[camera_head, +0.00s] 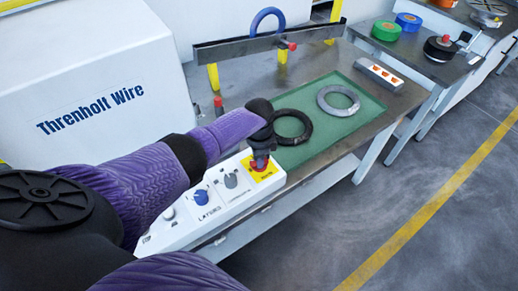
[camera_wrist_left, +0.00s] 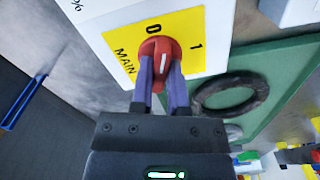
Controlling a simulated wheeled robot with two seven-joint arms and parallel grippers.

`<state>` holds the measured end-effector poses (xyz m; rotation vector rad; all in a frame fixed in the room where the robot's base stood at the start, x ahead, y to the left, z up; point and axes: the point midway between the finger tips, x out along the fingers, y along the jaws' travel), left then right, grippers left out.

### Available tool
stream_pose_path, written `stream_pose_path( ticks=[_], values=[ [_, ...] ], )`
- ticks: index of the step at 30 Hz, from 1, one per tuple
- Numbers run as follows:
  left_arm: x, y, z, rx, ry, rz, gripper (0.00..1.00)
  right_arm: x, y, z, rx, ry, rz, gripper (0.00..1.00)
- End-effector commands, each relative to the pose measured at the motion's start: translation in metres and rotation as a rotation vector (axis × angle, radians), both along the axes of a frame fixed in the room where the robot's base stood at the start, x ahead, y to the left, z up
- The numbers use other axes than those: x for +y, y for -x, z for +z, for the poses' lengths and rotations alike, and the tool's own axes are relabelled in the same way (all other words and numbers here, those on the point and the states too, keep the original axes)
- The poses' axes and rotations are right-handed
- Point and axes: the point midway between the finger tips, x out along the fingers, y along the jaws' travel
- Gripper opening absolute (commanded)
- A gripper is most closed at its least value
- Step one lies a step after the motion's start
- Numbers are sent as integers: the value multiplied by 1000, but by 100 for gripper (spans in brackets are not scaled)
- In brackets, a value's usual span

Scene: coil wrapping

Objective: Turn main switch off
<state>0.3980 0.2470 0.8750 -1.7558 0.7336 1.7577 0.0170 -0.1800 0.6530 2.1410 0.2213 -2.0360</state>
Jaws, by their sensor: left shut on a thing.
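The main switch is a red knob on a yellow plate of the white control box (camera_head: 180,225). In the left wrist view the red knob (camera_wrist_left: 161,48) shows close up, with the yellow plate (camera_wrist_left: 186,40) marked "MAIN", "0" and "1". The knob's upper end lies nearer the "0" than the "1"; its exact angle is hard to read. My left gripper (camera_wrist_left: 160,80) is shut on the red knob, one finger on each side. In the head view my left gripper (camera_head: 262,160) covers most of the knob. My right gripper is not in view.
A green mat (camera_head: 318,140) beyond the box bears a black coil (camera_head: 304,128) and a grey coil (camera_head: 353,99). The box also has a blue knob (camera_head: 200,196) and a grey knob (camera_head: 231,180). A long dark bar (camera_head: 225,49) stands at the back.

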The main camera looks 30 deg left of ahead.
Motion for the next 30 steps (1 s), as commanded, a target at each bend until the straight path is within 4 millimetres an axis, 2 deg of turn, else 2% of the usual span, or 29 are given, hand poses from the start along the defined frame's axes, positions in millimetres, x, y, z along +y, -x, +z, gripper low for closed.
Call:
stream_pose_path(
  ticks=[9, 15, 30],
  values=[
    [0, 0, 1, -1, -1, 241, 0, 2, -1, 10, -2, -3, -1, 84],
    [0, 0, 1, -1, -1, 339, 0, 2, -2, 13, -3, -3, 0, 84],
    [0, -1, 1, -2, -1, 416, 0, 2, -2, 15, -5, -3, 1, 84]
  ],
)
